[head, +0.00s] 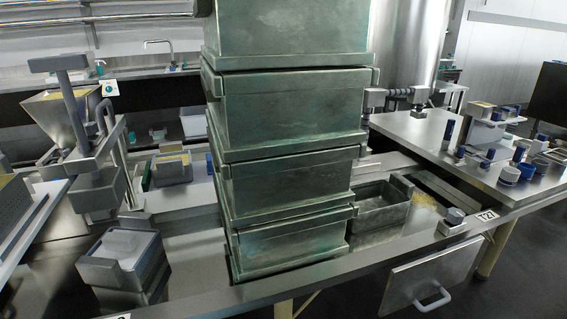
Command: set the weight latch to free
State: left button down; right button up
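A tall stack of greenish metal blocks or boxes (290,110) fills the middle of the head view and stands on the metal bench. I cannot tell for certain which part is the weight latch. A small round grey knob on a block (455,216) sits on the bench's front edge, right of the stack, near a "T27" label (487,216). A grey press-like post with a crossbar (62,75) stands at the left above a hopper. Neither of my grippers shows. The stack hides what is behind it.
An open metal tray (383,212) lies right of the stack. A side table (415,135) holds several blue-and-white containers. A panel with a handle (425,280) hangs below the front edge. A block-like container (122,250) stands at the front left.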

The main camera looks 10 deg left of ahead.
aim_at(94, 136)
jog(key=l+u, duration=0.1)
jog(key=u, duration=0.35)
jog(key=l+u, duration=0.1)
jog(key=u, duration=0.3)
jog(key=k+j, duration=0.05)
